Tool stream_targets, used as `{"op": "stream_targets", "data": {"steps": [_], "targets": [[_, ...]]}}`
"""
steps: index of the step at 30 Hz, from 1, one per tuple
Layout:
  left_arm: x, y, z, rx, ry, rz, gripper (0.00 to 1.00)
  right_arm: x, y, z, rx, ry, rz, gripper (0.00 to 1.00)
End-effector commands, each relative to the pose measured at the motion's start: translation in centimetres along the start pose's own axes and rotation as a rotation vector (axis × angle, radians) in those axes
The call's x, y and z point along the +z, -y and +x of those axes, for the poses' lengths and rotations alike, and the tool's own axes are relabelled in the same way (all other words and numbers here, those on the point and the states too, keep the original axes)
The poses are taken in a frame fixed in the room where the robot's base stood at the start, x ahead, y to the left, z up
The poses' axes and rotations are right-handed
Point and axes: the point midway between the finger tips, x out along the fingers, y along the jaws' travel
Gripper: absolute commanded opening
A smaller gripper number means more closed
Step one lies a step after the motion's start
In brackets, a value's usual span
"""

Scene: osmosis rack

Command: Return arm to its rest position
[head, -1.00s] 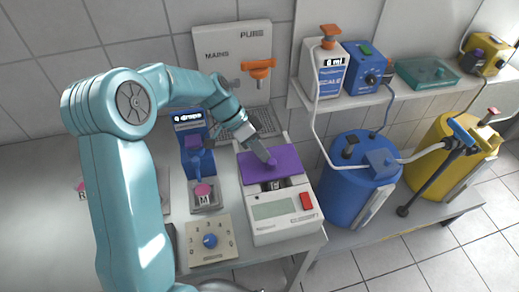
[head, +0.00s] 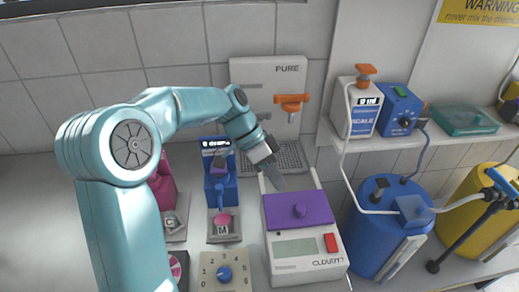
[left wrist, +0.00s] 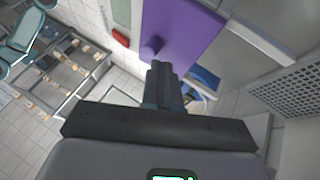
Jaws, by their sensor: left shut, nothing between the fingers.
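My left arm comes in from the left of the head view, and its gripper (head: 275,178) is shut and empty. It is behind and to the left of the knob on the purple lid (head: 318,214) of the white meter (head: 295,263). A gap shows between the fingertips and the knob. In the left wrist view the shut fingers (left wrist: 165,82) point toward the purple lid (left wrist: 188,28), whose knob shows just above them, apart from the tips. My right gripper is not in view.
A blue dispenser (head: 219,190), a pink-topped button box marked M (head: 224,238) and a dial box (head: 225,285) stand left of the meter. The white PURE panel (head: 265,90) with an orange tap is behind.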

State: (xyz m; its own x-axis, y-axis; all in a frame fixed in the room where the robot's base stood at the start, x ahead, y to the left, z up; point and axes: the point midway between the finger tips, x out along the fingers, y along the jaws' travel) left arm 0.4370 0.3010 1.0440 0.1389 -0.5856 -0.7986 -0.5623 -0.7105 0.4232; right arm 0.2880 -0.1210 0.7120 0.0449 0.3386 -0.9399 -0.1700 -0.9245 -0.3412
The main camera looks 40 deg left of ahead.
Motion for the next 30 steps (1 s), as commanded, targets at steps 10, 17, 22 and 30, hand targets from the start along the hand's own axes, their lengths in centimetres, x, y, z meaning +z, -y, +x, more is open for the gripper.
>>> {"op": "stream_targets", "data": {"steps": [10, 17, 22, 30], "targets": [[0.0, 0.2, -8.3, -0.008, -0.003, -0.002, 0.0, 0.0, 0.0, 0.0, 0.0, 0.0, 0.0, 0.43], [0.0, 0.2, -10.1, -0.007, -0.003, -0.001, 0.0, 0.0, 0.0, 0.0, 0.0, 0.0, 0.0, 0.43], [0.0, 0.2, -10.1, -0.007, -0.003, -0.001, 0.0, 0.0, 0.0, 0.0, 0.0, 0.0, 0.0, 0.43], [0.0, 0.1, -10.1, -0.007, -0.003, -0.001, 0.0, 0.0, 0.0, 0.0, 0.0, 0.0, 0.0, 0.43]]}}
